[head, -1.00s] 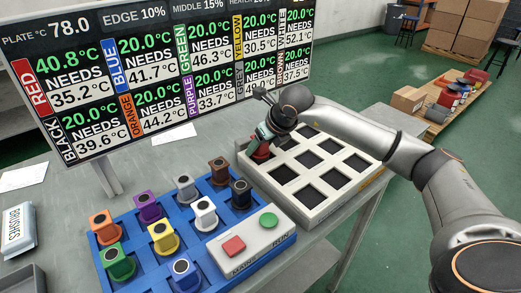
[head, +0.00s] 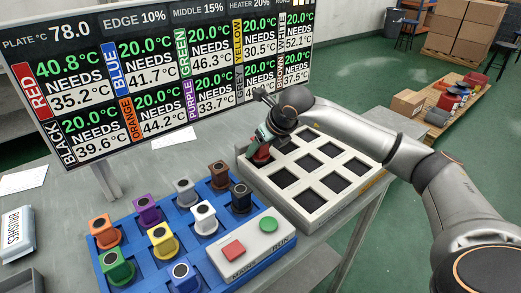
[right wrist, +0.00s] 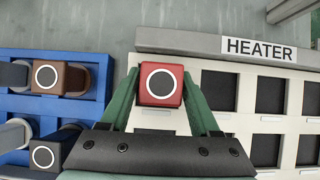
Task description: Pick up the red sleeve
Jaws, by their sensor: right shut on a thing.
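The red sleeve (right wrist: 161,84) is a small red block with a dark round top ringed in white, seen between the two green fingers of my right gripper (right wrist: 163,98) in the right wrist view. The fingers are shut on it. In the head view the right gripper (head: 264,141) reaches down over the back left cell of the white heater tray (head: 312,206), and only a bit of the red sleeve (head: 261,155) shows below it. I cannot tell whether the sleeve still touches the heater. My left gripper is not in view.
A blue rack (head: 147,271) with several coloured sleeves stands left of the heater. A control box (head: 252,249) with a red and a green button sits in front. A large temperature screen (head: 160,75) stands behind. The heater's other visible cells are empty.

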